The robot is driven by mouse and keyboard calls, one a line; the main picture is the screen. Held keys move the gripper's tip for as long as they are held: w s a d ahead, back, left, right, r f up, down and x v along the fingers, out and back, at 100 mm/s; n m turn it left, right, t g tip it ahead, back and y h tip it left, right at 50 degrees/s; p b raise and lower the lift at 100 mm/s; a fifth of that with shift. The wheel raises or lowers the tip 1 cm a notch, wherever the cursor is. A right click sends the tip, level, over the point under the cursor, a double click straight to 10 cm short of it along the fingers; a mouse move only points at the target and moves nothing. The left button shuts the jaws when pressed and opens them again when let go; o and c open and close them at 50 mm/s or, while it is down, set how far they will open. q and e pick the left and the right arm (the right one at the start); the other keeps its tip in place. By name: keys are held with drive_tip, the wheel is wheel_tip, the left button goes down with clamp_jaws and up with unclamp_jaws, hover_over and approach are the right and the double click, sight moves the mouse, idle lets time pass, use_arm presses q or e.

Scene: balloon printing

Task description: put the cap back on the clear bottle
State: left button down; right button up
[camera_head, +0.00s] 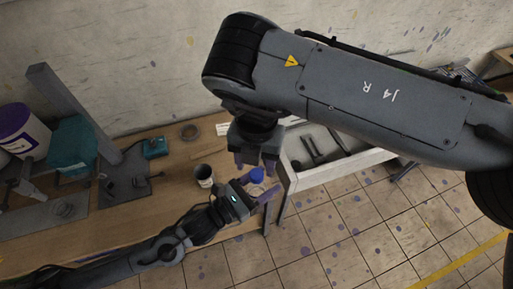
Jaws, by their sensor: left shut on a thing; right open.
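A blue cap (257,174) shows at the table's right end, between my two grippers. The clear bottle (255,189) is small and mostly hidden between the fingers of my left gripper (257,187), which is shut on it. The cap appears at the bottle's top; I cannot tell whether it is seated. My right gripper (254,162) points down from above and is open. Its fingers are just above and to either side of the cap, and I cannot tell whether they touch it.
A dark cup (203,175) stands left of the grippers on the wooden table (150,222). A teal bin (72,145) and a purple-white bucket (22,130) stand at the left.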

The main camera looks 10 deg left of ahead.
sight(257, 174)
drive_tip(key=n, duration=0.6)
drive_tip(key=shift+r, duration=0.35)
drive_tip(key=n, duration=0.4)
drive_tip(key=shift+r, duration=0.4)
drive_tip(key=shift+r+n, duration=0.15)
drive_tip(key=shift+n, duration=0.25)
drive_tip(key=shift+w+r, duration=0.15)
drive_tip(key=shift+r, duration=0.2)
drive_tip(key=shift+w+r, duration=0.15)
drive_tip(key=shift+r, duration=0.3)
drive_tip(key=shift+f, duration=4.05)
